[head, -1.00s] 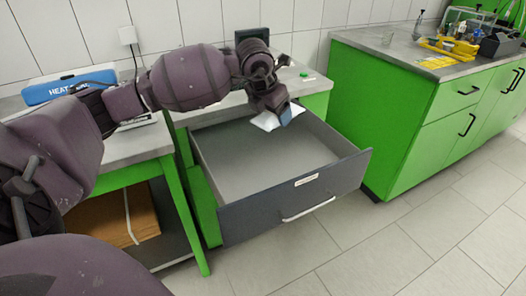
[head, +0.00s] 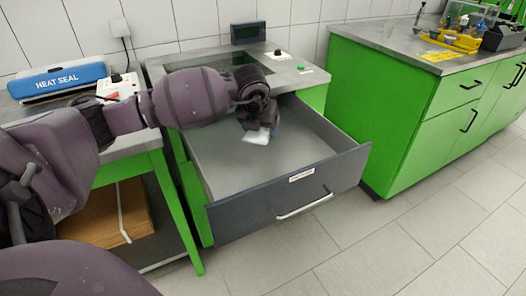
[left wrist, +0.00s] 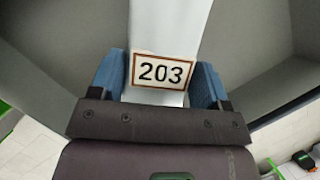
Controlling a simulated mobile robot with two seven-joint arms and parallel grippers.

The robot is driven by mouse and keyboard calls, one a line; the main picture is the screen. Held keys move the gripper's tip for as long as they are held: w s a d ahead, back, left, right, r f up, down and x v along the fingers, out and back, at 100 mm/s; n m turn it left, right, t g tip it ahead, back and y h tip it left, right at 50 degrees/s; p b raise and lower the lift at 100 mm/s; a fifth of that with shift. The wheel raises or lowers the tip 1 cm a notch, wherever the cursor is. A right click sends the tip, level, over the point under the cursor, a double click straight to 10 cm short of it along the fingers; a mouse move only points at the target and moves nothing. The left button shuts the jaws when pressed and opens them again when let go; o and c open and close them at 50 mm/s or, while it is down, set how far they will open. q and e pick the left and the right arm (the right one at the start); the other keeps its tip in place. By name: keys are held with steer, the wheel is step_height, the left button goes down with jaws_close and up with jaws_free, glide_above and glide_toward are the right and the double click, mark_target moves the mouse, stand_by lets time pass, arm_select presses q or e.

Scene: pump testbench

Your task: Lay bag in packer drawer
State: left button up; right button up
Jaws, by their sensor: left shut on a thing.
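A white bag (head: 257,137) hangs from my left gripper (head: 262,126) over the open drawer (head: 225,165). In the left wrist view the bag (left wrist: 170,35) carries a label reading 203, and the blue fingers of my left gripper (left wrist: 160,85) are shut on it from both sides. The grey drawer interior shows behind it. The drawer is pulled far out and looks empty apart from the bag in or above it. I cannot tell whether the bag touches the drawer floor. My right gripper is not in view.
A blue heat sealer (head: 58,81) stands on the left table. A small dark display (head: 248,32) and buttons are on the counter behind the drawer. A green cabinet (head: 400,110) with a yellow tray (head: 455,43) stands at the right. Floor in front is clear.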

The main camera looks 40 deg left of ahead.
mark_target(262, 155)
arm_select(q)
step_height(262, 155, down, 3)
steer(key=shift+r, duration=0.1)
step_height(262, 155, down, 5)
steer(key=shift+f+b, duration=0.15)
steer(key=shift+b, duration=0.7)
steer(key=shift+f, duration=0.35)
steer(key=shift+r, duration=0.15)
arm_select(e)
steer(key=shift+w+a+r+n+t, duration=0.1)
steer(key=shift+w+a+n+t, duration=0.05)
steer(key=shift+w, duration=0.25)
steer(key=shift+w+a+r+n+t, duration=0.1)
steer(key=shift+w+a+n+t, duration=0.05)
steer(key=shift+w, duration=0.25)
arm_select(q)
steer(key=shift+f, duration=0.2)
steer(key=o, duration=1)
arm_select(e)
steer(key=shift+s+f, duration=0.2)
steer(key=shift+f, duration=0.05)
